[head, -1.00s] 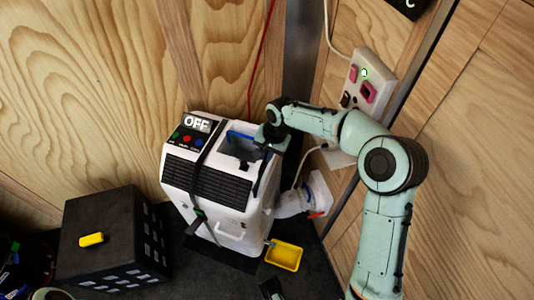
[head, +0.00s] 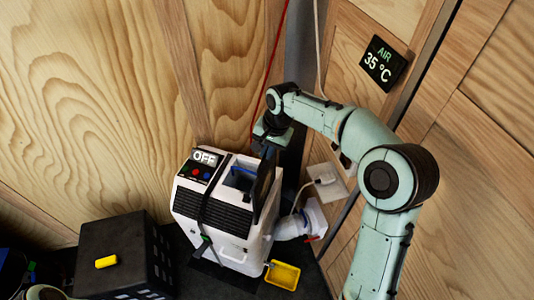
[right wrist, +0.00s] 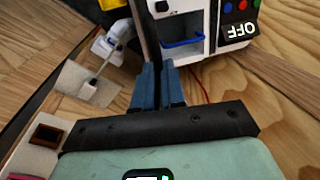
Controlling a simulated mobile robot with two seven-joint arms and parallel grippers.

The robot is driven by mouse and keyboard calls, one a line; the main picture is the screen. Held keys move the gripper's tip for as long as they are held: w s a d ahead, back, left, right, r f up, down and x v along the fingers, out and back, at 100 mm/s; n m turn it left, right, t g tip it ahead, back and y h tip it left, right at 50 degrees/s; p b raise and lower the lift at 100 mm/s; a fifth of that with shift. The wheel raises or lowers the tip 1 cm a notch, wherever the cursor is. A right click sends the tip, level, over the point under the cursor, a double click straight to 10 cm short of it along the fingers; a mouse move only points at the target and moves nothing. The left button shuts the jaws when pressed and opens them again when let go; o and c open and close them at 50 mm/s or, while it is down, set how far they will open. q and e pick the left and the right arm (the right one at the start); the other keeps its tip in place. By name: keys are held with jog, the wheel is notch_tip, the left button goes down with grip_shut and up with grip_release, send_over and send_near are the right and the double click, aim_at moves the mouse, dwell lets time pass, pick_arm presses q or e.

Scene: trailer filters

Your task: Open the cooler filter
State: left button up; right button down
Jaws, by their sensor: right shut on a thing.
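The cooler (head: 218,205) is a white box with black front grilles and a display reading OFF (head: 205,158). Its top has an open recess with a blue handle-like bar (head: 243,170); the bar also shows in the right wrist view (right wrist: 182,43). A dark flat cover (head: 264,185) stands steeply upright at the recess's right side. My right gripper (head: 269,146) is shut on the cover's upper edge; in the right wrist view the blue fingers (right wrist: 157,68) pinch the thin dark panel. Whether the cover is still hinged to the cooler is unclear. My left gripper is not in view.
A black crate (head: 120,250) with a yellow item (head: 106,262) on top stands left of the cooler. A yellow tray (head: 283,275) sits at its lower right. A white hose (head: 290,228) runs to the wall, near a plugged socket (head: 325,182). An AIR 35 °C display (head: 383,63) hangs on the wall.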

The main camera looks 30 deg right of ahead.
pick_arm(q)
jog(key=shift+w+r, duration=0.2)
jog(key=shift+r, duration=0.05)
pick_arm(e)
jog(key=shift+w+r, duration=0.15)
jog(key=shift+r, duration=0.35)
jog(key=c, duration=1.4)
grip_release()
jog(key=shift+o, duration=1)
jog(key=shift+f, duration=0.1)
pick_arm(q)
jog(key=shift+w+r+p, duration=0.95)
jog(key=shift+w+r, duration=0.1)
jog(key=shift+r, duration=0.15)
pick_arm(e)
notch_tip(320, 180, up, 13)
jog(key=s+d, duration=0.1)
jog(key=s, duration=0.1)
jog(key=shift+s+d, duration=0.15)
jog(key=shift+d, duration=0.2)
